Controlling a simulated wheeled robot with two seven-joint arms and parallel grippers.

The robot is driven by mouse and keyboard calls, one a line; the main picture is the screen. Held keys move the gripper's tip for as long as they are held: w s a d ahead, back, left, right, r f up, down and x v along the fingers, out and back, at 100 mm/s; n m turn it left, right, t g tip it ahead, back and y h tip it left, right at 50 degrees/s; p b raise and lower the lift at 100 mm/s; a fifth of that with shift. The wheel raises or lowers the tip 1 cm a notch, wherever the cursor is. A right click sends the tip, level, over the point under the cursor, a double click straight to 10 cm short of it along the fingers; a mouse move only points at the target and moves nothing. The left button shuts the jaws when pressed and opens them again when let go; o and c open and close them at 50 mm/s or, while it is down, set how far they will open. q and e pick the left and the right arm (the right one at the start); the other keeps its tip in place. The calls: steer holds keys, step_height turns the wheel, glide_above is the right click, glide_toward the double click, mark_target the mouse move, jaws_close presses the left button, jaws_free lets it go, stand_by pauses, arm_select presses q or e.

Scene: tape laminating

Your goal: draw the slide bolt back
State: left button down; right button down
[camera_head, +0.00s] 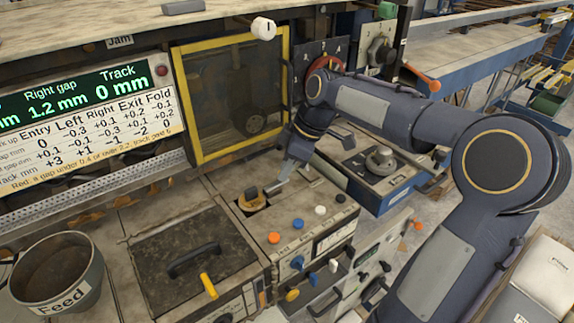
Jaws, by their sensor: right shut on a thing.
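My right gripper (273,187) comes down from the upper right onto the top of the grey control box. It is shut on a small tan-orange knob or lever (251,200) that stands in a dark square recess; the fingertips are small and partly hidden. I cannot tell for certain whether this knob is the slide bolt's handle, and no bolt rod shows clearly. A yellow-tipped lever (208,285) sits at the front of the dark lidded hatch (160,262), apart from the gripper. My left gripper is not in view.
The yellow-framed guard window (238,148) stands behind the gripper. Orange (274,237), blue and white buttons lie close in front of it. A Feed bucket (60,285) stands at lower left. A blue-grey box with a dial (380,160) is to the right, under my arm.

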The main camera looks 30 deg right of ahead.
steer(key=shift+a, duration=0.1)
steer(key=c, duration=1.3)
jaws_free()
steer(key=shift+o, duration=0.2)
steer(key=v, duration=0.8)
steer(key=shift+s+f, duration=0.1)
steer(key=shift+f, duration=0.05)
